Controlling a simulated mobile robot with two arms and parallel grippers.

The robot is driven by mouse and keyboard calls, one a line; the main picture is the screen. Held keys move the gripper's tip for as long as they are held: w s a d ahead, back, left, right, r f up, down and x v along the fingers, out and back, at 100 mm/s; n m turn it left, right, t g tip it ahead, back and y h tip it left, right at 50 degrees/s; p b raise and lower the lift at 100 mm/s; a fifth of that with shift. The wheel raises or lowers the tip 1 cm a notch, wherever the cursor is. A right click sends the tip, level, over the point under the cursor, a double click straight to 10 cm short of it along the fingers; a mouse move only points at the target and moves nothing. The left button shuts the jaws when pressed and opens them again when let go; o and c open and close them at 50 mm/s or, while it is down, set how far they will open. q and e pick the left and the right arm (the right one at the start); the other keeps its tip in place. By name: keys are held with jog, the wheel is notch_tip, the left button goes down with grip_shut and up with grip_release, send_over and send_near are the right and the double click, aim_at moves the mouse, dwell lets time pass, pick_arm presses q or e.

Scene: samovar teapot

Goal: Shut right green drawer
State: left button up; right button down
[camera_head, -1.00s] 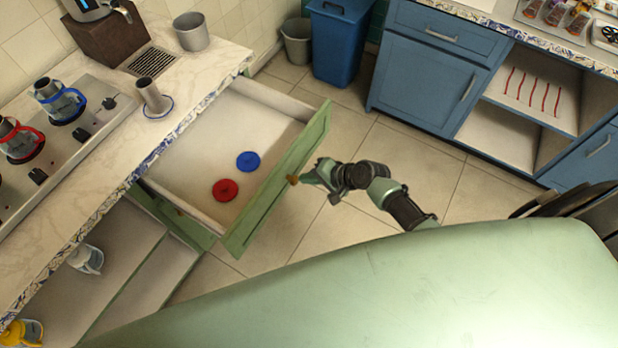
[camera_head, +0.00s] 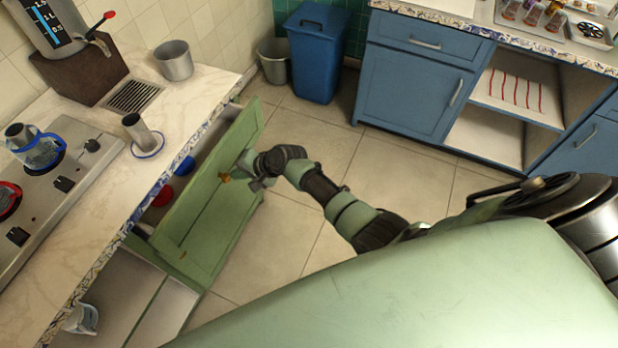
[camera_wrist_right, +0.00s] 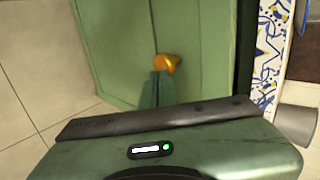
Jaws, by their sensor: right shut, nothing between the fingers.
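The right green drawer's front panel (camera_head: 208,205) stands out a little from the counter, so the drawer is partly open. A narrow strip of its inside shows, with a blue lid (camera_head: 185,166) and a red lid (camera_head: 163,196) in it. My right gripper (camera_head: 243,168) is at the upper part of the front panel, by the orange knob (camera_head: 224,177). In the right wrist view the shut fingertips (camera_wrist_right: 158,88) are beside or against the knob (camera_wrist_right: 167,65); contact is unclear. They hold nothing. My left gripper is not in view.
The marble counter (camera_head: 195,100) holds a stove (camera_head: 50,190), a metal cup (camera_head: 174,62) and a small pot on a blue-rimmed saucer (camera_head: 150,147). An open lower compartment (camera_head: 130,300) lies below. Blue cabinets (camera_head: 412,90) stand opposite. The tiled floor (camera_head: 300,220) between is clear.

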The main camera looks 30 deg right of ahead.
aim_at(217, 163)
jog(key=w+a+b, duration=0.1)
jog(key=w, duration=0.1)
jog(key=w+a+b, duration=0.1)
jog(key=w+a, duration=0.1)
jog(key=w+a+b, duration=0.1)
jog(key=w+b, duration=0.1)
jog(key=shift+w+a+f, duration=0.1)
jog(key=shift+w+a, duration=0.05)
jog(key=shift+a, duration=0.25)
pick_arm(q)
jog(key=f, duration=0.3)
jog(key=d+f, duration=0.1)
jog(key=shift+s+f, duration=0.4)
pick_arm(e)
jog(key=shift+w+a+r, duration=0.1)
jog(key=shift+r, duration=0.2)
